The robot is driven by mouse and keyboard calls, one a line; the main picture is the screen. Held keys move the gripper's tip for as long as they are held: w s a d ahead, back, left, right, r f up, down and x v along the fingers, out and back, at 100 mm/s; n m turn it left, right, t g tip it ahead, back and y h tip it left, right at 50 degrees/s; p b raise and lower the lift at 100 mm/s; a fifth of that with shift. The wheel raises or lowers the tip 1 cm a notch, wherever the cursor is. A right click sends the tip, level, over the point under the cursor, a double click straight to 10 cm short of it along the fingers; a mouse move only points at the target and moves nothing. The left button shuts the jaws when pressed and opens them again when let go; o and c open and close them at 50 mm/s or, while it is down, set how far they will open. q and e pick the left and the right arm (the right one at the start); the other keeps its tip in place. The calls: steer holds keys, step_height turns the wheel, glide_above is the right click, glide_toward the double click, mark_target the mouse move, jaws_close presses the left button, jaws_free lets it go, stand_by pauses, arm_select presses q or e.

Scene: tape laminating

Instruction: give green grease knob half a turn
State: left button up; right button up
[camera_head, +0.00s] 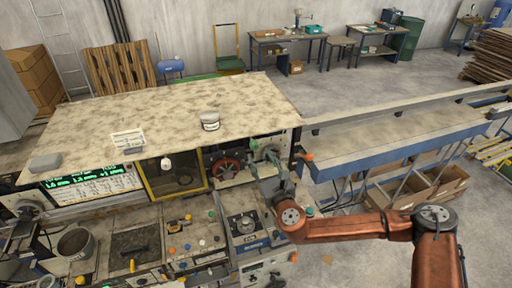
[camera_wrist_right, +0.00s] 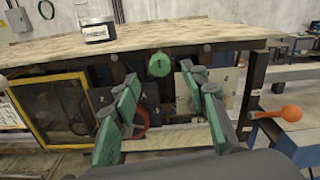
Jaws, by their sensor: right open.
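The green grease knob (camera_wrist_right: 159,65) is a round green disc under the front edge of the machine's top in the right wrist view. It also shows small in the head view (camera_head: 254,145), just beyond my right gripper (camera_head: 268,160). In the right wrist view my right gripper (camera_wrist_right: 165,80) is open, with its green-padded fingers spread to either side below the knob. Nothing is between the fingers, and they look apart from the knob. My left gripper is not in view.
The machine's speckled top (camera_head: 110,105) overhangs the knob and carries a jar (camera_head: 209,121). An orange-ended lever (camera_wrist_right: 290,113) stands to the right. A yellow-framed window (camera_head: 175,178) and a red wheel (camera_head: 226,168) are left of the knob.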

mark_target(256, 148)
steer(key=p+x, duration=0.1)
steer(key=x, duration=0.3)
steer(key=shift+w+r, duration=0.1)
steer(key=shift+r, duration=0.05)
steer(key=shift+w+a, duration=0.25)
steer(key=shift+w, duration=0.45)
steer(key=shift+c, duration=0.3)
jaws_close()
